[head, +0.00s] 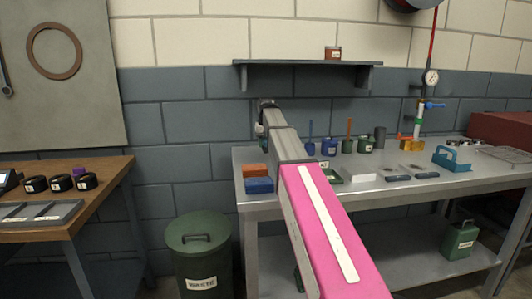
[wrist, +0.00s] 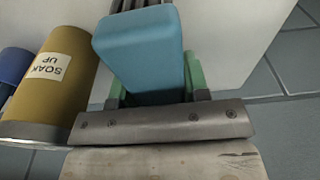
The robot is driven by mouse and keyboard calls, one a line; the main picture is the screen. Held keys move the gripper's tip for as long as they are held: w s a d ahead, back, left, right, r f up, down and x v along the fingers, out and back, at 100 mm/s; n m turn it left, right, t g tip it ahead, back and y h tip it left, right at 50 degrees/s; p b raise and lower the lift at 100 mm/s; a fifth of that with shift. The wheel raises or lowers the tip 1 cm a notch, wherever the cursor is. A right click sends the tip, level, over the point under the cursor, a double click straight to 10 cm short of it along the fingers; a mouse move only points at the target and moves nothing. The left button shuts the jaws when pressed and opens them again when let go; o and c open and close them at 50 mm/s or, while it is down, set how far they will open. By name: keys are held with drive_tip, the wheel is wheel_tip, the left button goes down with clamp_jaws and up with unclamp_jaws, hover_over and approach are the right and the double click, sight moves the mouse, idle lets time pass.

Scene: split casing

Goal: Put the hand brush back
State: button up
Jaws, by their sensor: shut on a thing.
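In the wrist view my gripper (wrist: 153,84) is shut on a smooth blue block-shaped thing, which I take to be the hand brush (wrist: 138,45). It sits between the two green finger pads, and its far end sticks out past them. Dark ribs show just beyond that end; I cannot tell whether they are bristles. In the head view my arm reaches over the left part of the grey bench (head: 400,189), and the arm itself hides the gripper and the brush. No resting place for the brush can be made out.
A mustard canister (wrist: 48,100) labelled SOAK UP stands close left of the gripper in the wrist view. A shelf (head: 305,65) hangs above; a waste bin (head: 198,250) stands left.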

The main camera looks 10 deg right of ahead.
sight(266, 158)
drive_tip(key=shift+f, duration=2)
drive_tip(key=shift+f, duration=0.15)
drive_tip(key=o, duration=0.8)
drive_tip(key=shift+o, duration=0.2)
drive_tip(key=r, duration=0.4)
drive_tip(key=s+r, duration=0.1)
drive_tip(key=r, duration=0.7)
drive_tip(key=shift+s+r, duration=0.1)
drive_tip(key=shift+s, duration=0.1)
